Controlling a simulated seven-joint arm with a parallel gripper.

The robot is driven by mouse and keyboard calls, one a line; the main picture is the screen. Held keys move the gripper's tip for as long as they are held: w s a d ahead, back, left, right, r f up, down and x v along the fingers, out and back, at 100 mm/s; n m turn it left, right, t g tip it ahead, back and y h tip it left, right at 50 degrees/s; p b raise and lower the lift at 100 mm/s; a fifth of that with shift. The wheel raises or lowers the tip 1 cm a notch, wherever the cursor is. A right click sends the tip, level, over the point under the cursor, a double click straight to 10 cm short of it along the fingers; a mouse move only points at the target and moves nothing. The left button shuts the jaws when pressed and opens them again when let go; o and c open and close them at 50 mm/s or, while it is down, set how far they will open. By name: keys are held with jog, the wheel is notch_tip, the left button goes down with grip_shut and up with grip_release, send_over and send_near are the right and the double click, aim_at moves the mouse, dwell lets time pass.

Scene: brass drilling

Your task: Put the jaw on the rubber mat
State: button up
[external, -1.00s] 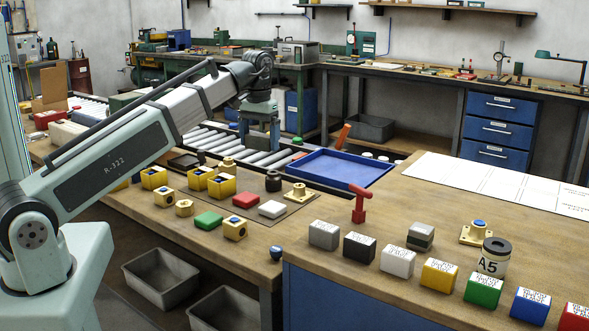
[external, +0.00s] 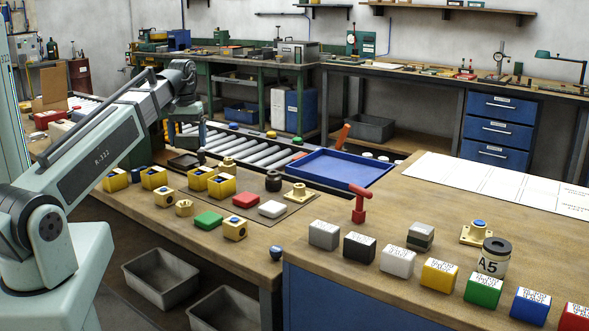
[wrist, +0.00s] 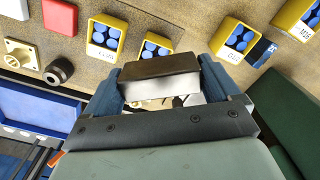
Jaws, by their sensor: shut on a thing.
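In the wrist view, my gripper (wrist: 168,98) is shut on a small two-layer block, dark brown on top and pale below, which looks like the jaw (wrist: 160,68). In the external view my gripper (external: 188,150) is above the back of the wooden bench, left of centre; the jaw is hard to make out there. A thin grey-brown sheet under several blocks, apparently the rubber mat (external: 258,220), lies on the bench to the right of my gripper and nearer the camera.
Yellow boxes with blue inserts (external: 153,177) stand near my gripper. A red block (external: 246,200), a white block (external: 272,209), a black ring (external: 273,181) and a brass flange (external: 300,193) crowd the mat. A blue tray (external: 342,170) lies behind.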

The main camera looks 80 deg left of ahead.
aim_at(140, 195)
jog(key=s+a+f+n, duration=0.2)
jog(key=s+f+n, duration=0.1)
jog(key=s, duration=1.1)
jog(key=shift+m, duration=0.3)
jog(key=shift+s+d+f, duration=0.4)
jog(key=shift+s+f, duration=0.1)
jog(key=shift+f, duration=1.4)
jog(key=shift+s+d+f, duration=0.45)
jog(key=shift+s+f, duration=0.05)
jog(key=shift+f, duration=1.45)
jog(key=shift+s+d+f, duration=0.4)
jog(key=shift+s+f, duration=0.1)
jog(key=shift+f, duration=1.4)
jog(key=shift+f, duration=0.1)
jog(key=o, duration=1.4)
